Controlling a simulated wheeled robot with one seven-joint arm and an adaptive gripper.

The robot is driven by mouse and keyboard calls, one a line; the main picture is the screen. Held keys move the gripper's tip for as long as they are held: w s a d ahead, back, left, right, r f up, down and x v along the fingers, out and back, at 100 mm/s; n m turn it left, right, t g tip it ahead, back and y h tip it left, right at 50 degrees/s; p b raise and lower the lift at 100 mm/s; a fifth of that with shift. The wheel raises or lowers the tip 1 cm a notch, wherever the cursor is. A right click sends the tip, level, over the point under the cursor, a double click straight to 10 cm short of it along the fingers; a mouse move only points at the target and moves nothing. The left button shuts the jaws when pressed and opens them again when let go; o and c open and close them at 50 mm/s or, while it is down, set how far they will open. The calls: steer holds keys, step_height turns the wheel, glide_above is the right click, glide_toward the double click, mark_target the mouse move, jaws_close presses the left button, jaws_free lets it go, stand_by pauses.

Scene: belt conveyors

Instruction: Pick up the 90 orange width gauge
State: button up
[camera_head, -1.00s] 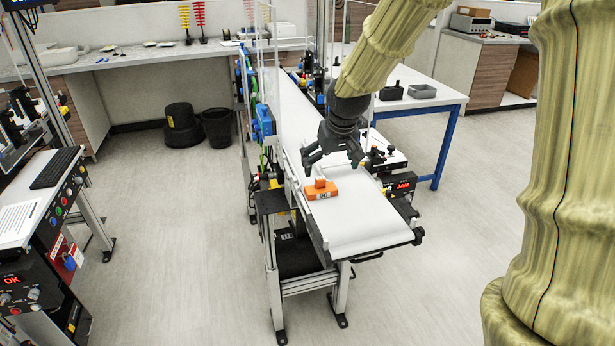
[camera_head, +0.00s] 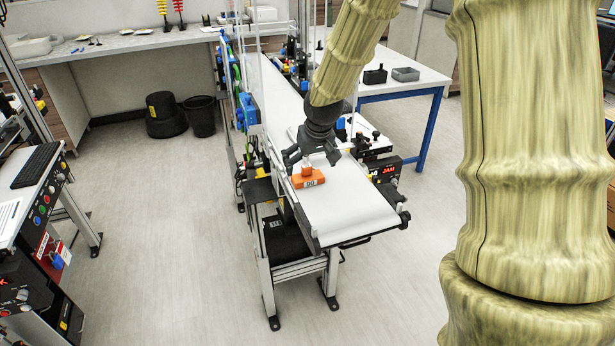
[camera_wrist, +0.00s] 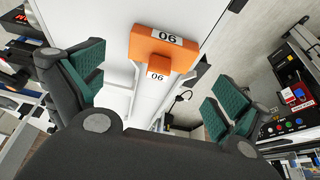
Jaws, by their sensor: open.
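The orange width gauge (camera_head: 308,177), with a small upright orange knob on top, sits on the white belt near its left edge. In the wrist view the gauge (camera_wrist: 162,45) shows the number 90 upside down on its body and on its knob. My gripper (camera_head: 311,160) is just above and behind the gauge in the head view. In the wrist view my gripper (camera_wrist: 152,95) has its green-padded fingers wide apart, with the gauge's knob in the gap between them. Nothing is held.
The conveyor belt (camera_head: 350,215) is clear in front of the gauge. A control box with a red JAM display (camera_head: 385,170) stands at the belt's right side. A white table (camera_head: 425,78) with two grey bins stands behind right. A black bin (camera_head: 200,116) stands on the floor.

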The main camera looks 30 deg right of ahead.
mark_target(308, 169)
steer(key=shift+p+x, duration=0.8)
steer(key=shift+x, duration=1.45)
steer(key=c, duration=1)
